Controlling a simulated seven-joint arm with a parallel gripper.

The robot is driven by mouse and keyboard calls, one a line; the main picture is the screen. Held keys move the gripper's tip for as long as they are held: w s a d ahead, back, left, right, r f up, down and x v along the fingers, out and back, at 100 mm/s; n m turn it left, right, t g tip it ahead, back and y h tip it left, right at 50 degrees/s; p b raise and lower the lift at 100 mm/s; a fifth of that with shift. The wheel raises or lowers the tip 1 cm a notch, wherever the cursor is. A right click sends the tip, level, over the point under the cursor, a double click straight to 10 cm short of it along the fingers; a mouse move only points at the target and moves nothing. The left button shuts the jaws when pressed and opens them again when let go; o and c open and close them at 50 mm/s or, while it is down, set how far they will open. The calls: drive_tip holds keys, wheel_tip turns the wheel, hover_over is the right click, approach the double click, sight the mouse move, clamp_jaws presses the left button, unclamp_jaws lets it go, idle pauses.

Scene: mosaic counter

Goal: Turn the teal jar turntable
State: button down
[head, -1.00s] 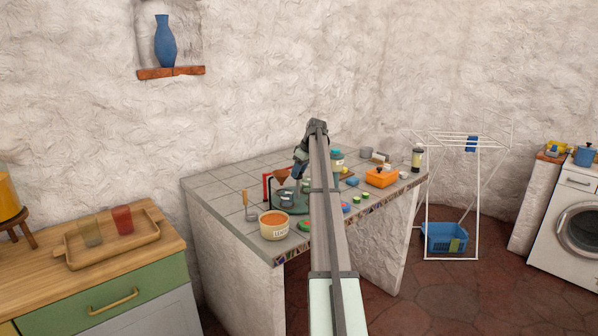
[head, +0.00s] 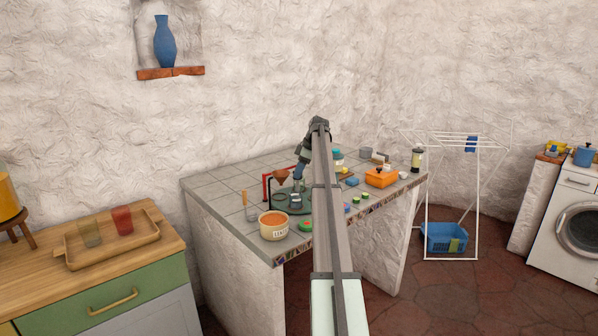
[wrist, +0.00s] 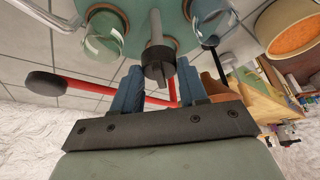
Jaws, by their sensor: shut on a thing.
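The teal turntable (head: 304,208) lies flat near the left front of the tiled counter, with small glass jars on it. In the wrist view its round teal plate (wrist: 172,12) fills the top middle. A clear jar (wrist: 103,40) stands on the left and another jar (wrist: 209,22) on the right. A grey post with a dark knobbed end (wrist: 158,66) rises from the plate between my blue fingers. My gripper (head: 298,184), also in the wrist view (wrist: 161,80), is shut on this post. My arm hides part of the counter to the right of the turntable.
A red stand (head: 266,187) with a brown funnel (head: 281,175) is close behind the turntable. An orange pot (head: 380,178) is farther right. The counter's back left is clear.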

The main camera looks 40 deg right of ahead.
drive_tip(key=shift+w+d+n+g+y, duration=0.1)
drive_tip(key=shift+n+g+y, duration=0.2)
drive_tip(key=shift+n, duration=0.65)
drive_tip(key=shift+w+d+n+g+y, duration=0.1)
drive_tip(key=shift+n+g, duration=0.3)
drive_tip(key=shift+n, duration=0.55)
drive_tip(key=shift+n+g, duration=0.5)
drive_tip(key=shift+n, duration=1.5)
drive_tip(key=shift+a, duration=0.1)
